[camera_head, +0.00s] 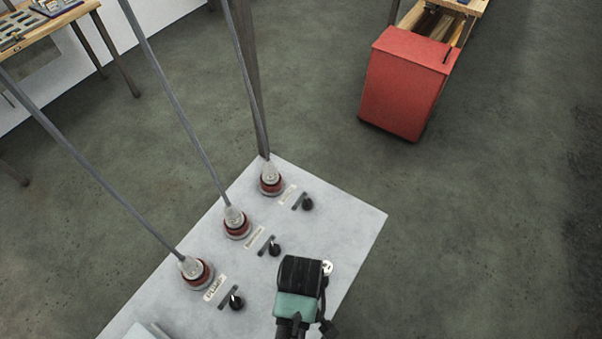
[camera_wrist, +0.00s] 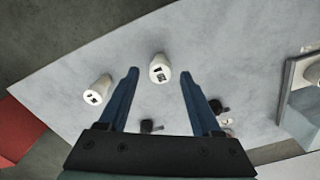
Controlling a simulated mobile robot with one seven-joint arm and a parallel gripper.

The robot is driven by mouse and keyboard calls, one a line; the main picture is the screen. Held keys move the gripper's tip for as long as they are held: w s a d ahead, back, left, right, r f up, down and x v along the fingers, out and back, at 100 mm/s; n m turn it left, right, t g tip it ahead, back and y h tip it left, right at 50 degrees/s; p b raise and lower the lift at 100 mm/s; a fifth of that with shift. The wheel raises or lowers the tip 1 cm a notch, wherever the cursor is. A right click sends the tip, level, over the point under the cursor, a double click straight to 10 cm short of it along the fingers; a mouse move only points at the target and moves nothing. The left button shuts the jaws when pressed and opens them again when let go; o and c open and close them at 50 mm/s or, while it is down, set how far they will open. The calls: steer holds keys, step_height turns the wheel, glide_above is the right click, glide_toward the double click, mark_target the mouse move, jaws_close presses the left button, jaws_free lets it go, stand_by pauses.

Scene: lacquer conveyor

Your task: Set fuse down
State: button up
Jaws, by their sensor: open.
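Two white cylindrical fuses with small dark marks on their ends stand on the grey panel top. In the wrist view, one fuse (camera_wrist: 160,68) is at the tips of my gripper (camera_wrist: 160,76), between the two blue fingers, with a visible gap on each side. The other fuse (camera_wrist: 97,90) stands outside the left finger, near the panel edge. My gripper is open. In the head view, my gripper (camera_head: 301,275) is over the panel's right part and its fingers are hidden under its body. One white fuse end (camera_head: 326,267) shows just to its right; I cannot tell which fuse it is.
The grey panel (camera_head: 345,218) carries three red-based posts with rods (camera_head: 237,222) and black knobs in slots (camera_head: 275,249). A framed tray (camera_wrist: 287,85) is at the wrist view's right. A red cabinet (camera_head: 405,85) stands beyond on open floor.

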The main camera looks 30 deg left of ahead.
step_height(320, 180, up, 9)
steer(key=w+a+r+m+t+y, duration=0.15)
steer(key=w+r+m+t, duration=0.45)
steer(key=w+r, duration=1)
steer(key=w+d+r+t, duration=0.2)
steer(key=w+r+t, duration=0.15)
steer(key=r, duration=0.45)
steer(key=w+d+r+t, duration=0.1)
steer(key=w+r+t, duration=0.2)
steer(key=r+t, duration=0.35)
steer(key=s+d+r+m+t, duration=0.1)
steer(key=d+r+m+t, duration=0.25)
steer(key=r, duration=1.45)
steer(key=s+d+r+m+t, duration=0.1)
steer(key=s+r+t, duration=0.3)
steer(key=r, duration=0.4)
steer(key=s+d+r+m+t+h, duration=0.1)
steer(key=s+d+r+t, duration=0.2)
steer(key=s+r, duration=0.3)
step_height(320, 180, up, 3)
steer(key=shift+s+d+f+m+t, duration=0.1)
steer(key=shift+s+d+m+t, duration=0.25)
steer(key=shift+s+d+t, duration=0.1)
steer(key=shift+h, duration=0.25)
